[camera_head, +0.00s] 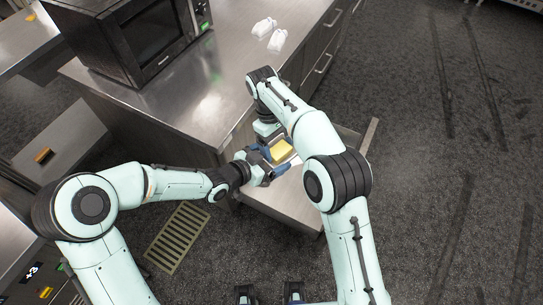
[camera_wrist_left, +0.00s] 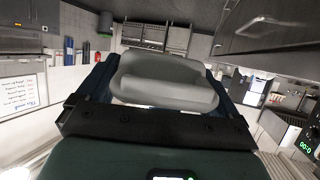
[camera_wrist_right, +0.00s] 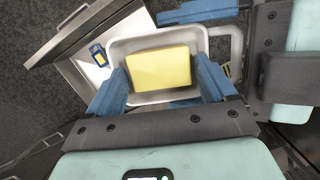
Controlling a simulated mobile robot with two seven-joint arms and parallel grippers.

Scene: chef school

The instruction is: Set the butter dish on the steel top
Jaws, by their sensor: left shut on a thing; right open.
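The butter dish is a white dish with a yellow block of butter in it; the butter (camera_head: 282,151) shows in the head view. In the right wrist view the dish (camera_wrist_right: 150,98) is seen from above, butter up. My left gripper (camera_head: 264,168) is shut on the dish, whose pale side (camera_wrist_left: 165,85) fills the space between its fingers in the left wrist view. My right gripper (camera_wrist_right: 163,85) is open, with a finger at either side of the dish; contact cannot be told. The steel top (camera_head: 205,95) lies beyond the dish, beside the microwave.
A black microwave (camera_head: 135,38) stands at the steel top's back left. Two small white objects (camera_head: 272,34) are near its right edge. A drawer (camera_head: 350,140) stands open beside the dish. The front part of the steel top is clear. A floor grate (camera_head: 178,237) lies below my left arm.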

